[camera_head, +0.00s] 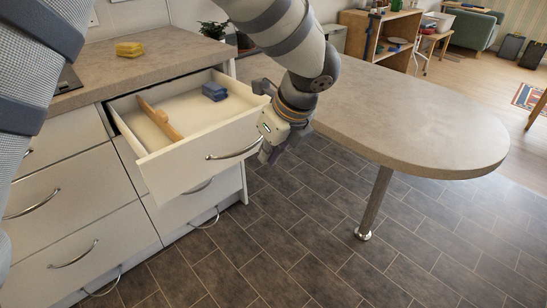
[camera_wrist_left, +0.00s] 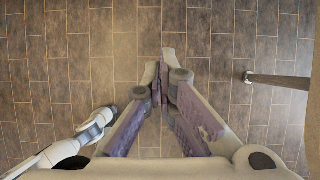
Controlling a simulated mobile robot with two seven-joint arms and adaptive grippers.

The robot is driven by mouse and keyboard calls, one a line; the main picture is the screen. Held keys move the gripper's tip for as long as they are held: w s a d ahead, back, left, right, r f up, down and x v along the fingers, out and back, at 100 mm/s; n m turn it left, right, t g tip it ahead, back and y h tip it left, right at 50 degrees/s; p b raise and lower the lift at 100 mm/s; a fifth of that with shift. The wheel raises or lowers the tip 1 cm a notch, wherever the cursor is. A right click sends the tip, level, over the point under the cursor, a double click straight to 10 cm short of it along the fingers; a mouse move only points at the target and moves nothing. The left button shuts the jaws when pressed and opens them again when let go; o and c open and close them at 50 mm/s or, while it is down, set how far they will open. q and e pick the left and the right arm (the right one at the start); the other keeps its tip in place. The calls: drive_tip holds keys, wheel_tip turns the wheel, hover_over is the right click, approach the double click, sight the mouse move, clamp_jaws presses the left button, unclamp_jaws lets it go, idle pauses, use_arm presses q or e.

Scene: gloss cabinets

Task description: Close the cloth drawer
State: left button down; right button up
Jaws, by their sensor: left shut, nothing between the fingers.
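The cloth drawer (camera_head: 200,163) is pulled out from the cabinet under the counter. It has a white front with a curved metal handle (camera_head: 234,152). A folded blue cloth (camera_head: 214,91) and a wooden divider (camera_head: 158,117) lie inside it. My left gripper (camera_head: 267,156) is just beyond the right end of the drawer front, pointing down; I cannot tell whether it touches the front. In the left wrist view its fingers (camera_wrist_left: 160,80) meet at the tips, empty, above the floor. My right gripper is not in view.
A yellow sponge (camera_head: 129,49) lies on the counter (camera_head: 150,63). Closed drawers (camera_head: 60,200) are left of and below the open one. A rounded table (camera_head: 420,115) on a metal leg (camera_head: 374,205) stands to the right. Tiled floor (camera_head: 290,235) is clear in front.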

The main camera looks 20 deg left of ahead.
use_arm(q)
drive_tip(key=w+a+f, duration=0.3)
drive_tip(key=a+f, duration=0.4)
drive_tip(key=a, duration=0.1)
drive_tip(key=shift+w+a+f+b, duration=0.15)
drive_tip(key=shift+w+f+b, duration=0.1)
drive_tip(key=shift+b, duration=0.1)
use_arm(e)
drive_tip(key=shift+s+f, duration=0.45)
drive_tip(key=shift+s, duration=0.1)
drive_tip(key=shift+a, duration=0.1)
